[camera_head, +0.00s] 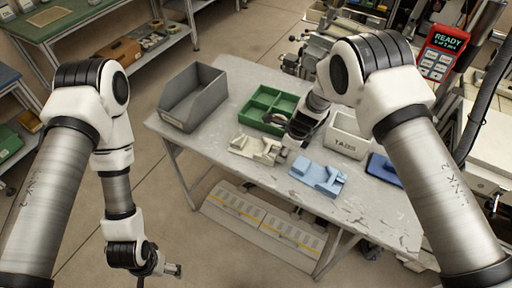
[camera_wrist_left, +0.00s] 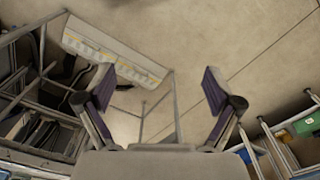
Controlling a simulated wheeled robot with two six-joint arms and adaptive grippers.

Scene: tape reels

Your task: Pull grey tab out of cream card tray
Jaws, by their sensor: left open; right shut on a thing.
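The cream card tray (camera_head: 247,148) lies on the grey table, in front of the green tray. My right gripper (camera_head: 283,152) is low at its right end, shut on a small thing. That thing is mostly hidden by the fingers; it appears to be the grey tab, but I cannot tell how far it sits in the tray. My left gripper (camera_head: 174,270) hangs low in front of the table, off to the left, apart from everything. In the left wrist view its fingers (camera_wrist_left: 158,82) are spread and empty above the floor.
A green divided tray (camera_head: 256,101) holds a reel behind the cream tray. A grey bin (camera_head: 205,98) stands at the left. A white bin marked TABS (camera_head: 346,144), a blue fixture (camera_head: 318,178) and a dark blue item (camera_head: 383,168) are at the right. The front left tabletop is clear.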

